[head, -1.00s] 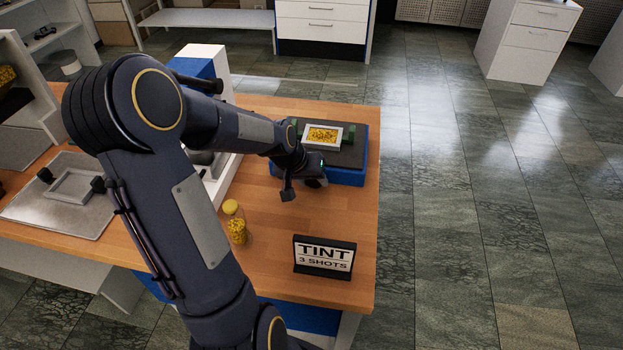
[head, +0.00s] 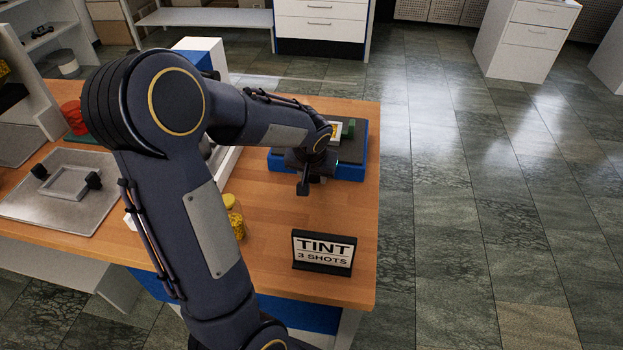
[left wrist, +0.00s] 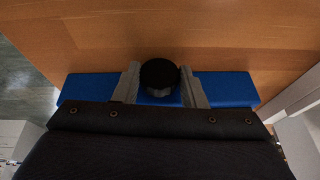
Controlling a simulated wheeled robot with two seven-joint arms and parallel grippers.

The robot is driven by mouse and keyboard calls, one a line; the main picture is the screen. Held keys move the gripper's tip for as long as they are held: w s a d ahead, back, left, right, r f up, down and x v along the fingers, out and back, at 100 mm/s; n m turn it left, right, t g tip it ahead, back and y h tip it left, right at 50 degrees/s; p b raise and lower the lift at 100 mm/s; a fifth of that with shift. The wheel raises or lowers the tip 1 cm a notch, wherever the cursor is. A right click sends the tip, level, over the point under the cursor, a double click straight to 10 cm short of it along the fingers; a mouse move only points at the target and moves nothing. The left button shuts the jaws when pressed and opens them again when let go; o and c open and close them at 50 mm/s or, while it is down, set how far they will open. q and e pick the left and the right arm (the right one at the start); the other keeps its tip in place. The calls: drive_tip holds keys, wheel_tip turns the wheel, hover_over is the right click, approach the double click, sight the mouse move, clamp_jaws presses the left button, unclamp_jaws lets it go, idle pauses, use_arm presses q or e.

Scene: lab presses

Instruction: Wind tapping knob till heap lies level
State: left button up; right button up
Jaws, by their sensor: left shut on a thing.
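The blue tapping unit (head: 344,174) with its dark top stands near the right end of the wooden bench. My left gripper (head: 304,188) is low at the unit's front. In the left wrist view, my left gripper (left wrist: 160,84) is shut on the round black knob (left wrist: 158,72), one finger on each side, in front of the blue base. My right gripper is not in view.
A black "TINT 3 SHOTS" sign (head: 322,253) stands at the bench's front right. A yellow-lidded jar (head: 234,215) of yellow pellets stands left of it, partly behind my arm. A grey tray with a frame (head: 68,184) lies at left. Bare wood separates sign and unit.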

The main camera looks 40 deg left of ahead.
use_arm(q)
drive_tip(key=shift+w+d+f+g+y+b, duration=0.15)
drive_tip(key=shift+g+y+b, duration=0.25)
drive_tip(key=shift+y+b, duration=0.4)
drive_tip(key=o, duration=0.7)
drive_tip(key=shift+v, duration=4)
